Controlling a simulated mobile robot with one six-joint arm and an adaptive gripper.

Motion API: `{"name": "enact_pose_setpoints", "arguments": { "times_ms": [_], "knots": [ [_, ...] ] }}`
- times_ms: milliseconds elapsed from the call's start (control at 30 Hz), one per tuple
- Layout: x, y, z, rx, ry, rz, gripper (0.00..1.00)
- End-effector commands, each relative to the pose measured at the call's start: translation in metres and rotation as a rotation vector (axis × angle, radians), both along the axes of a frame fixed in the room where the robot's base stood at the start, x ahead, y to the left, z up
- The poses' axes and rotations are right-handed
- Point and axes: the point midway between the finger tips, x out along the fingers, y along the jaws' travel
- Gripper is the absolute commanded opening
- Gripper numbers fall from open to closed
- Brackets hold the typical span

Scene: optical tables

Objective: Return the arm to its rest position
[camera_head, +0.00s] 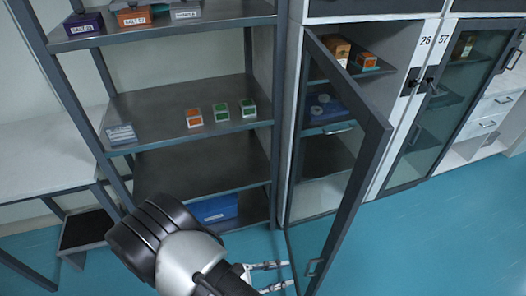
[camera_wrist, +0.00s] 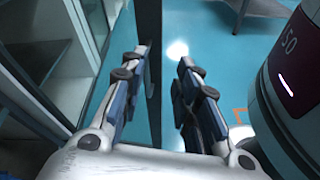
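My gripper (camera_head: 281,276) is low at the bottom of the head view, beside the open glass cabinet door (camera_head: 345,150). Its two fingers are apart. In the wrist view my gripper (camera_wrist: 162,58) is also open, with nothing clamped in it. The dark door frame (camera_wrist: 153,70) runs upright through the gap between the fingers in that view; I cannot tell if it is between them or beyond them. My arm (camera_head: 185,250) reaches in front of the lower shelf, bent, and hides part of the floor there.
A metal shelf rack (camera_head: 190,105) with small boxes stands left of the cabinet. A blue bin (camera_head: 215,209) sits on its low shelf. A white table (camera_head: 45,160) is at far left. A second glass-door cabinet (camera_head: 440,110) is at right. Blue floor (camera_head: 440,240) is clear at lower right.

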Motion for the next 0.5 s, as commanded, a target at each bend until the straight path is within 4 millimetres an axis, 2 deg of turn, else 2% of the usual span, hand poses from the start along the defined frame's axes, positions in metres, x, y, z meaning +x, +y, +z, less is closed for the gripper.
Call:
{"name": "enact_pose_setpoints", "arguments": {
  "times_ms": [33,100,333,500],
  "knots": [
    [0.005,-0.002,0.021,0.067,-0.024,-0.078,0.29],
    [0.007,-0.007,0.046,0.148,-0.05,-0.175,0.29],
    [0.006,-0.03,0.12,0.426,-0.161,-0.474,0.29],
    [-0.003,-0.05,0.17,0.637,-0.269,-0.67,0.29]
  ]
}}
